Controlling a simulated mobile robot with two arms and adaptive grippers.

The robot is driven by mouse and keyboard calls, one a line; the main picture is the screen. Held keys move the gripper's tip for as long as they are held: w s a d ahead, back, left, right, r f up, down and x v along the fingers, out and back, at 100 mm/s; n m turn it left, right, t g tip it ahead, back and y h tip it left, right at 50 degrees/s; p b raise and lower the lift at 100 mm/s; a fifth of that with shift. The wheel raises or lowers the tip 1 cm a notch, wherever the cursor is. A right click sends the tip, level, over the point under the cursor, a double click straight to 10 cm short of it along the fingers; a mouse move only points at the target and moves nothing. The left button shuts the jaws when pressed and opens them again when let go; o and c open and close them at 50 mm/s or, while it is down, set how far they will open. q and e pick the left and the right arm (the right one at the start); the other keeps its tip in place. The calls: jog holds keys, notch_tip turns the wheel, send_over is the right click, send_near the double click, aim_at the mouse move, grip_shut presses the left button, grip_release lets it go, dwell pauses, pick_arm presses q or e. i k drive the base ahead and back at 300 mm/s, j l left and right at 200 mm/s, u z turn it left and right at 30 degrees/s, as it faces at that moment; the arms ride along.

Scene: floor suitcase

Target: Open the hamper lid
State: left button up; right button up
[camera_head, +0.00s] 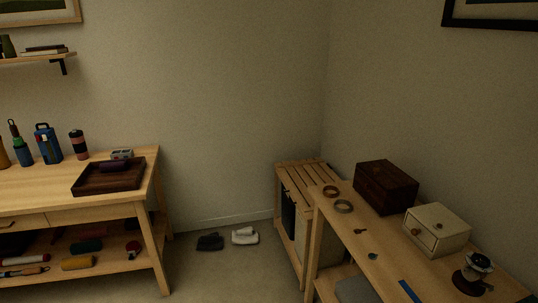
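The hamper (285,215) stands in the far corner of the room, right of centre. It has a light wooden frame with a dark panel and a pale panel below. Its slatted wooden lid (305,172) lies flat on top and looks closed. The near table hides the hamper's lower right part. Neither of my grippers is in view.
A near wooden table (352,238) at right bears a dark box (386,187), a cream drawer box (436,229) and rings. A workbench (110,205) with a dark tray stands at left. Shoes (243,236) lie on the floor between; floor nearer the camera is clear.

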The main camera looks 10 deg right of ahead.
aim_at(307, 211)
jog(key=i+j+z, duration=0.2)
jog(key=i+z, duration=0.2)
jog(key=i+j+z, duration=0.35)
jog(key=i+l, duration=0.05)
jog(key=i, duration=0.05)
